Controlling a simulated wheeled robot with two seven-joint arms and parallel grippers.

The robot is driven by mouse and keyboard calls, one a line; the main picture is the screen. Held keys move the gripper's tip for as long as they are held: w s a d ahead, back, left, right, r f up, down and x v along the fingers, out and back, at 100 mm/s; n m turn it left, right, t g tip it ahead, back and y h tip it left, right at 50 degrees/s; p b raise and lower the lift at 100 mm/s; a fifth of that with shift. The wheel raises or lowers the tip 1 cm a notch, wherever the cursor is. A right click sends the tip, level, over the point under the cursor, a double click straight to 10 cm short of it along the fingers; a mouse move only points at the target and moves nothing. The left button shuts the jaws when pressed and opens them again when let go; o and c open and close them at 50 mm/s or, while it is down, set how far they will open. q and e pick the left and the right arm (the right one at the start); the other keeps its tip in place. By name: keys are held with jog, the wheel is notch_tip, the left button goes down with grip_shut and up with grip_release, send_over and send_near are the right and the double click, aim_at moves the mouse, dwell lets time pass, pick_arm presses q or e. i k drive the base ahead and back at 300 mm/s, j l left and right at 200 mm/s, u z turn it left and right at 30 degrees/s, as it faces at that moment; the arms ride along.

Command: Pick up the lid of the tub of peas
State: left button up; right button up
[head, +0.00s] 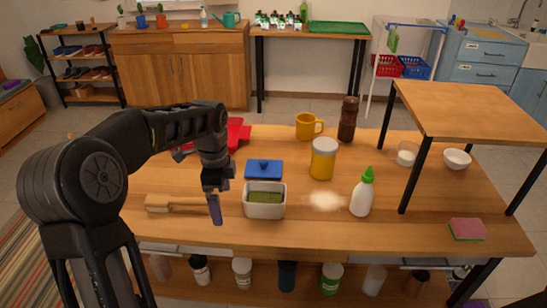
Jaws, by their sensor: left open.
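The tub of peas (265,210) is a white rectangular tub, uncovered, with green contents, near the front middle of the wooden table. A blue lid (263,170) with a blue knob on top lies flat on the table just behind the tub. My left gripper (216,212) points down just left of the tub, in front and left of the lid. It is open and holds nothing visible; its fingers overlap each other in this view. My right gripper is not in view.
A wooden brush (160,203) lies left of my left gripper, and a red dustpan (237,134) behind it. A yellow jar (323,160), spilled white powder (325,201) and a green-capped bottle (362,195) stand to the right. A raised shelf (470,110) covers the right side.

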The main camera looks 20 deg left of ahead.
aim_at(258, 169)
jog(key=i, duration=0.9)
